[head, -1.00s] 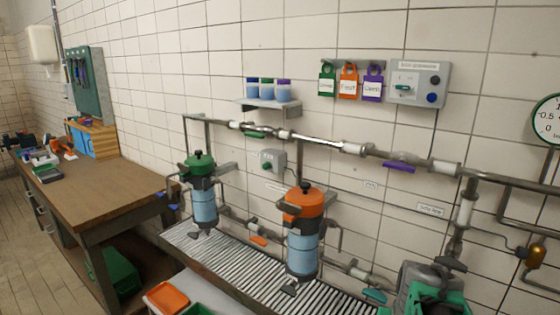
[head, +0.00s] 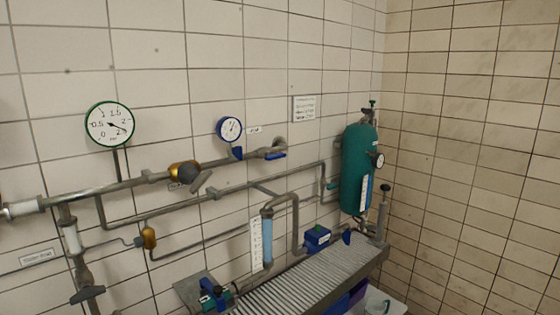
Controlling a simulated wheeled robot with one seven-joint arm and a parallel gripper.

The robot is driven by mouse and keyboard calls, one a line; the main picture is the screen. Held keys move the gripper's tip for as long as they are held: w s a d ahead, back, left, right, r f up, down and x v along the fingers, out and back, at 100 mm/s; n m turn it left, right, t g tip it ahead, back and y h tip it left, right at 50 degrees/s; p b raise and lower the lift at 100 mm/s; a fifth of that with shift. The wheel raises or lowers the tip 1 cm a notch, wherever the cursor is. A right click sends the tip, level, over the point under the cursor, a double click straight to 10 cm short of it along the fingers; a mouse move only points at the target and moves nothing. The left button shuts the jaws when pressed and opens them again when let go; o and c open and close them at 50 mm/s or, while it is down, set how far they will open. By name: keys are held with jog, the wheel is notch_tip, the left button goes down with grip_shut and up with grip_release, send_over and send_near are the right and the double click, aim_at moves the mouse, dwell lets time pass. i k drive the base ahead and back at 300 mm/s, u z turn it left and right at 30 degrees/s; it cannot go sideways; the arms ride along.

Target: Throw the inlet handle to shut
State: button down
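A blue lever handle (head: 275,155) sits under the right end of the upper pipe (head: 110,188), near where the pipe bends into the wall. It lies roughly along the pipe. A small label (head: 253,130) is on the wall just above it, too small to read surely, so I cannot confirm that this is the inlet handle. A grey lever (head: 202,181) angles out from a brass-coloured valve body (head: 184,172) further left on the same pipe. My gripper is not in view.
A green-rimmed gauge (head: 109,124) and a blue-rimmed gauge (head: 229,129) stand above the pipe. A green tank (head: 357,170) is near the corner. A ribbed grey bench (head: 300,285) runs below, with a blue box (head: 317,236) near the wall. A sight tube (head: 267,240) rises in front.

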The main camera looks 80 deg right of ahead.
aim_at(272, 156)
jog(key=z, duration=2.55)
jog(key=k, duration=0.5)
jog(key=z, duration=1.65)
jog(key=i, duration=1.15)
jog(key=u, duration=2.25)
